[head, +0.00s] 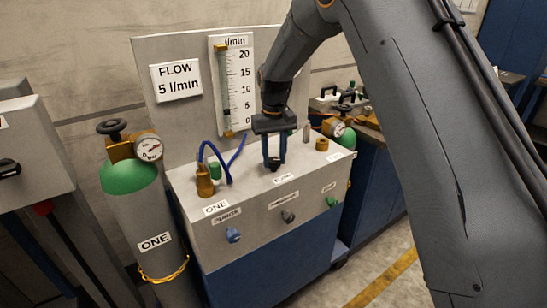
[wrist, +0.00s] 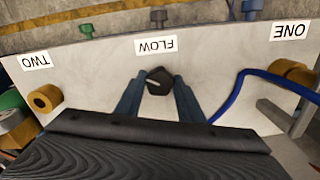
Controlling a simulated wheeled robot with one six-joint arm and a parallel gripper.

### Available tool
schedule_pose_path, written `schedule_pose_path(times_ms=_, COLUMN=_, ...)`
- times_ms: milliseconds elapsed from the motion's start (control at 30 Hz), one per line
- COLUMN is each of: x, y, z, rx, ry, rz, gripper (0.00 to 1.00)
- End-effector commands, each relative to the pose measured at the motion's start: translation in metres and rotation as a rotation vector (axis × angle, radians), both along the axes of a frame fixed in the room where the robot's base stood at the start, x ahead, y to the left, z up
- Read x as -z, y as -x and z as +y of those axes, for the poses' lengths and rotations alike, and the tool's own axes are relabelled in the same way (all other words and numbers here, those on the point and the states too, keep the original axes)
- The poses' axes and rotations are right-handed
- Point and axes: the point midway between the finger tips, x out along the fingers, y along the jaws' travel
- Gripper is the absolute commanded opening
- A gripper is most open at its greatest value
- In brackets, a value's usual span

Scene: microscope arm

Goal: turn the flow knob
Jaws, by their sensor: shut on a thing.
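The flow knob (wrist: 158,82) is a small dark, many-sided knob with a pale mark on its top. It sits on the light top of the panel box, beside the FLOW label (wrist: 157,45). My gripper (head: 274,164) points down at it, and its two blue-grey fingers are closed on either side of the knob. The wrist view shows the fingers (wrist: 158,95) flanking it. In the head view only the knob's dark lower part (head: 275,168) shows between the fingertips.
A sign (head: 176,82) reads "FLOW 5 l/min". A brass fitting (head: 205,182) and blue hose (head: 232,162) stand left of my gripper, another brass fitting (head: 321,144) right. Front knobs are blue (head: 232,235), grey (head: 288,216) and green (head: 332,202). A gas cylinder (head: 145,225) stands left.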

Motion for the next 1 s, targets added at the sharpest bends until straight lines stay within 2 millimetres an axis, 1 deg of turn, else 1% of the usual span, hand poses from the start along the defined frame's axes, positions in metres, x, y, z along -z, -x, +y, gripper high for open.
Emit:
schedule_pose_path(times_ms=333, x=-0.001, y=0.001, z=0.0, rx=-0.001, ry=-0.001, rz=0.001, gripper=0.12)
schedule_pose_path(times_ms=367, x=-0.001, y=0.001, z=0.0, rx=-0.001, ry=-0.001, rz=0.001, gripper=0.39)
schedule_pose_path(times_ms=433, x=-0.001, y=0.001, z=0.0, rx=-0.001, ry=-0.001, rz=0.001, gripper=0.51)
schedule_pose_path(times_ms=467, x=-0.001, y=0.001, z=0.0, rx=0.0, ry=-0.001, rz=0.001, gripper=0.53)
schedule_pose_path(times_ms=767, x=-0.002, y=0.0, z=0.0, rx=0.001, ry=0.0, rz=0.0, gripper=0.53)
schedule_pose_path(times_ms=867, x=-0.009, y=-0.001, z=0.0, rx=0.0, ry=-0.001, rz=-0.003, gripper=0.53)
schedule_pose_path(times_ms=1000, x=-0.03, y=-0.001, z=0.0, rx=0.0, ry=-0.001, rz=-0.004, gripper=0.53)
